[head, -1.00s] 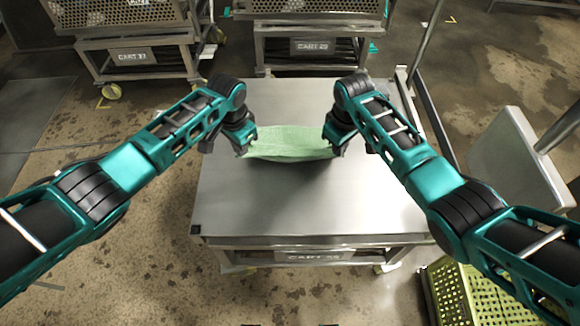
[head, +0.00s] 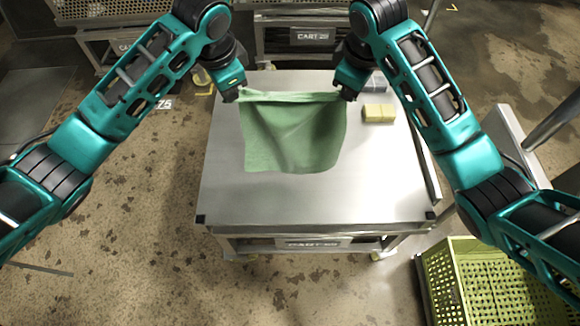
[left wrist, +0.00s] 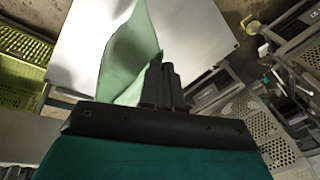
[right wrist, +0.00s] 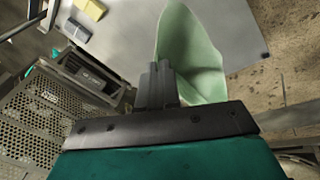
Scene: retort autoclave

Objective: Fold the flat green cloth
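The green cloth (head: 290,138) hangs spread between my two grippers over the metal cart top (head: 320,200). Its upper edge is held at both corners and the rest droops towards the near side. Whether its lower edge touches the top is unclear. My left gripper (head: 240,93) is shut on the cloth's left upper corner; the cloth also shows in the left wrist view (left wrist: 128,58). My right gripper (head: 341,94) is shut on the right upper corner; the cloth also shows in the right wrist view (right wrist: 190,50).
A yellow sponge-like block (head: 379,113) lies on the cart top right of the cloth, with a grey item (head: 372,84) behind it. A yellow-green crate (head: 490,285) stands on the floor at lower right. The near part of the top is clear. Other carts stand behind.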

